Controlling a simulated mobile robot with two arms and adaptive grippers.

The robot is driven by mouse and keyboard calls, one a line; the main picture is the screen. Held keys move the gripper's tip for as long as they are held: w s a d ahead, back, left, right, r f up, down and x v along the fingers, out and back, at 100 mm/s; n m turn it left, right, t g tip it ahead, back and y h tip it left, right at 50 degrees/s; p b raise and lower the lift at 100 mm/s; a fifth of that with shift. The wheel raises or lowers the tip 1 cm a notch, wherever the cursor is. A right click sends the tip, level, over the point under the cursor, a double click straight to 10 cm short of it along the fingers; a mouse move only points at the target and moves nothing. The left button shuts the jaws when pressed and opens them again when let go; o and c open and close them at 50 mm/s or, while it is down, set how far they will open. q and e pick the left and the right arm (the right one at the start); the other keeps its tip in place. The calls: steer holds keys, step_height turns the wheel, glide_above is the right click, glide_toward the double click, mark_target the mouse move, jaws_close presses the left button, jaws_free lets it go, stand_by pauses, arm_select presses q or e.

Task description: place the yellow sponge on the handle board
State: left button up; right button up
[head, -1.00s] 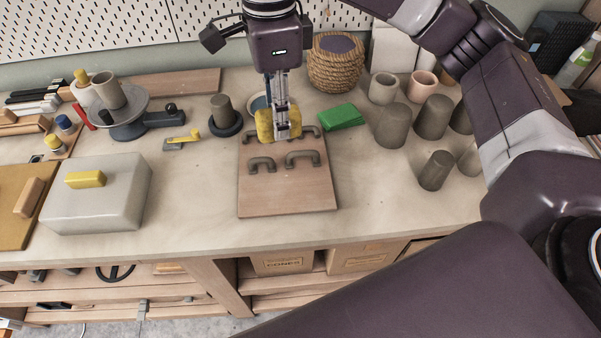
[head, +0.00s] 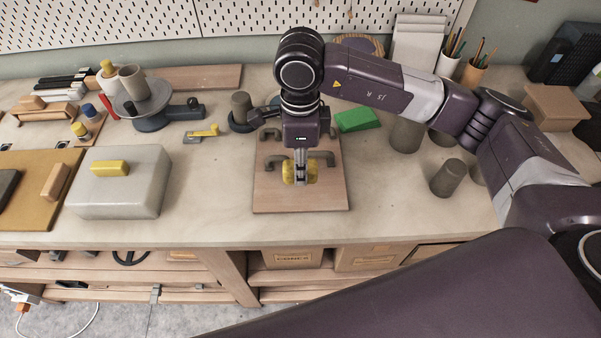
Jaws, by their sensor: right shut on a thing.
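The yellow sponge (head: 312,174) is in my right gripper (head: 300,180), which is shut on it. The gripper points down over the front half of the handle board (head: 275,196), a light wooden board with several dark clay handles. One handle (head: 271,160) shows left of the gripper and another (head: 328,157) just right of it. The handles behind are partly hidden by my wrist. I cannot tell whether the sponge touches the board. My left gripper is not in view.
A green block (head: 357,120) lies behind the board, with clay cylinders (head: 447,177) to the right. A grey clay block (head: 118,196) with a yellow piece on top stands at the left.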

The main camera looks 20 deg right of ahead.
step_height(320, 180, down, 4)
steer(key=shift+f+p, duration=0.1)
steer(key=shift+p, duration=0.45)
steer(key=shift+f, duration=0.2)
steer(key=shift+f, duration=0.2)
steer(key=o, duration=1)
steer(key=shift+r, duration=0.1)
